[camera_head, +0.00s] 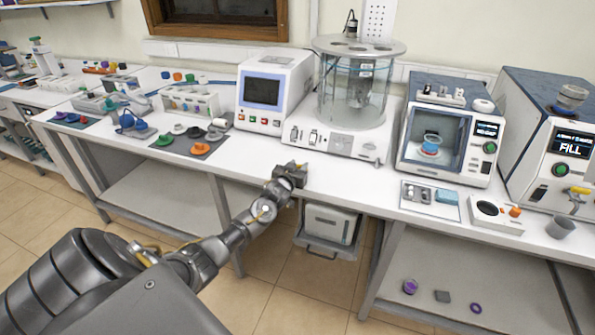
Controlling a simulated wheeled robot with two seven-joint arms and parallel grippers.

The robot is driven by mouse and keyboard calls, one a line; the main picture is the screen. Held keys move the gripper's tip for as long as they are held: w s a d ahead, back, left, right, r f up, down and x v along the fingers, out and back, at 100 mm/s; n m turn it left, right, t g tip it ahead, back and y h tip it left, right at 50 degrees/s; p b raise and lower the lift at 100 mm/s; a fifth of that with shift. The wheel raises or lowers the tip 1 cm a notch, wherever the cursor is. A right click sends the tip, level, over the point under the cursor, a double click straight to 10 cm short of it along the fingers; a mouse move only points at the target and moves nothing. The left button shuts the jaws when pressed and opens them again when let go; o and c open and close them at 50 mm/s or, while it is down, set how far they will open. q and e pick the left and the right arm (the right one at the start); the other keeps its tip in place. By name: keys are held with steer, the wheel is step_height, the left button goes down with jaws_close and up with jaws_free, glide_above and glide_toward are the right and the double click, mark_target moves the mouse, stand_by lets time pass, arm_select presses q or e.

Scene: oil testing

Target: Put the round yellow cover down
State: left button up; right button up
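My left arm reaches in from the lower left. Its gripper (294,170) is over the front edge of the white bench (340,185), below the glass bath unit. The fingers are small and dark, and I cannot tell whether they are open or shut, or whether they hold anything. I cannot make out a clearly yellow round cover. A dark mat (183,151) to the left of the gripper carries several round lids, among them an orange lid (200,149) and a green lid (163,140). My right gripper is not in view.
Behind the gripper stand a white instrument with a screen (270,95) and a glass bath (352,90). To the right are a chamber machine (448,130), a small tray (430,199) and a FILL machine (550,140). The bench between the lid mat and the gripper is clear.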

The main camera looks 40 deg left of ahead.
arm_select(q)
steer(key=shift+c, duration=1.4)
steer(key=shift+r+b, duration=0.3)
steer(key=shift+r, duration=0.3)
steer(key=s+d+r+b, duration=0.3)
steer(key=s+d+r, duration=0.5)
steer(key=d+r, duration=0.3)
steer(key=shift+s+r, duration=0.25)
steer(key=shift+r, duration=0.2)
